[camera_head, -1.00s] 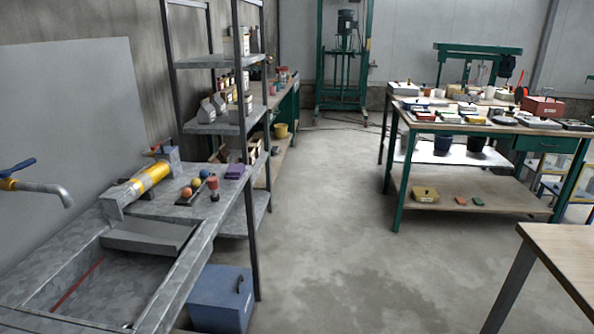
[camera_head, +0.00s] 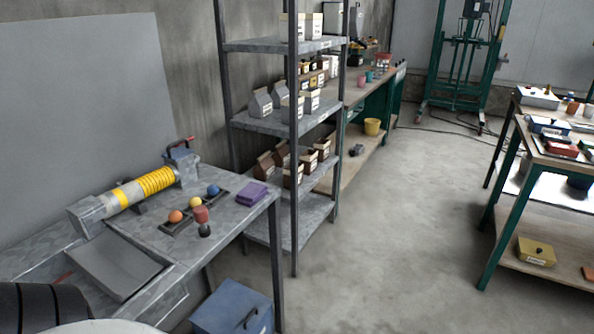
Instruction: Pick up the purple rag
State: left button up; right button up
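The purple rag (camera_head: 254,193) lies folded flat on the grey metal workbench (camera_head: 222,224), near its right end. It is to the right of a dark rack with small coloured balls. Nothing covers the rag. Neither of my grippers shows in the head view. A dark ribbed part with a pale rounded part, probably of my own body, shows at the bottom left corner, apart from the rag.
A red-topped tool (camera_head: 202,220) stands near the ball rack (camera_head: 193,209). A yellow coiled cylinder (camera_head: 145,187) lies on the bench behind. A blue box (camera_head: 233,306) stands on the floor below. Metal shelves (camera_head: 268,122) rise behind the bench.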

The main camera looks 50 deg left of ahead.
aim_at(252, 193)
jog(key=i, duration=1.6)
jog(key=u, duration=2.1)
